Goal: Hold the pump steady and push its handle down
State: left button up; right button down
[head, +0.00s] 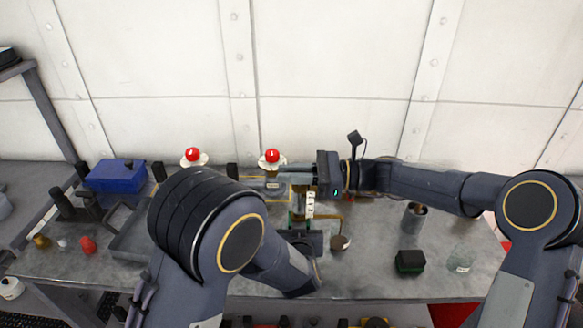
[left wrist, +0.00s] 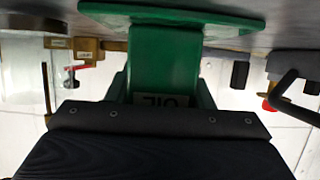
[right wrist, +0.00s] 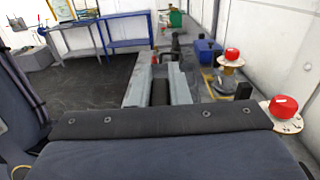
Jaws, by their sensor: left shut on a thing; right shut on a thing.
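The pump is a green body with a pale label (head: 310,205), standing on the bench in the middle of the head view. In the left wrist view its green body (left wrist: 165,62) appears upside down with an OIL label. My left gripper (head: 306,240) is shut on the lower body; its fingertips are partly hidden by the arm. My right gripper (head: 282,180) reaches in from the right above the pump, level, and is shut on the handle. In the right wrist view the dark handle (right wrist: 160,92) shows between the grey fingers; most of it is hidden.
Two red knobs (head: 193,155) (head: 271,156) stand behind.

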jog(key=c, duration=1.4)
grip_release()
jog(key=shift+f, duration=0.2)
jog(key=shift+o, duration=0.2)
jog(key=d, duration=1.2)
jog(key=shift+w, duration=0.1)
pick_arm(q)
jog(key=o, duration=1.5)
jog(key=shift+o, duration=0.2)
